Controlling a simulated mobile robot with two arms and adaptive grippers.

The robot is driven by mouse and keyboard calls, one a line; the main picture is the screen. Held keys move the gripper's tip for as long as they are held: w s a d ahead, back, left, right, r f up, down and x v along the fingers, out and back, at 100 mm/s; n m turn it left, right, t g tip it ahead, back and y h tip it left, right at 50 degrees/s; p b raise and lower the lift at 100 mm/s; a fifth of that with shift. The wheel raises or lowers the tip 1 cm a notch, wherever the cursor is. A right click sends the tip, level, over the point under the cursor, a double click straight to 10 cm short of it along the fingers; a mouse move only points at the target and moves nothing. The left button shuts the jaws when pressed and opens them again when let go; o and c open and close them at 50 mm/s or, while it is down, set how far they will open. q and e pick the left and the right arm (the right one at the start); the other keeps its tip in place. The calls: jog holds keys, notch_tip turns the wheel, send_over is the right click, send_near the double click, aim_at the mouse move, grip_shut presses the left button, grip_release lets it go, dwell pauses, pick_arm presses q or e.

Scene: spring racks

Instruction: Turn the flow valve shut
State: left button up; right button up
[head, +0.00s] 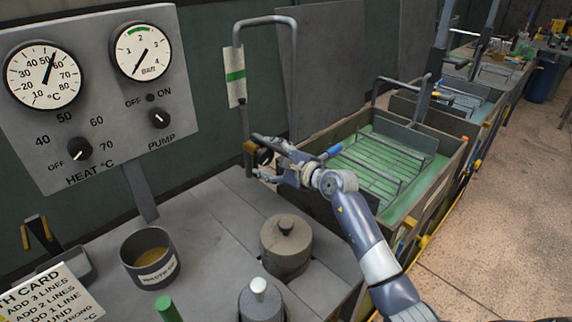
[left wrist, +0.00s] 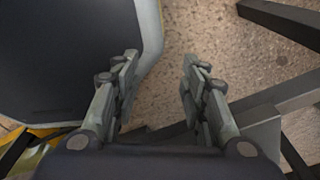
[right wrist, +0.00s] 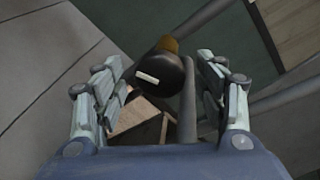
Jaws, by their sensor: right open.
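The flow valve has a dark round knob (head: 264,156) on a brass body (head: 249,147), fitted to the grey bent pipe behind the bench. My right gripper (head: 260,158) is at the valve, with its fingers open on either side of the knob. In the right wrist view the knob (right wrist: 158,82) with a white mark on its face sits between the open fingers (right wrist: 163,88), with gaps on both sides. The brass part (right wrist: 168,44) shows behind it. My left gripper (left wrist: 158,70) is open and empty above the floor, out of the head view.
A grey panel (head: 103,100) with two gauges and heat and pump knobs stands left. A lidded pot (head: 286,248), a labelled bowl (head: 149,262) and a silver-knobbed lid (head: 260,302) are on the bench. A green tank with wire racks (head: 380,160) lies right of the valve.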

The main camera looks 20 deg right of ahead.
jog(key=v, duration=1)
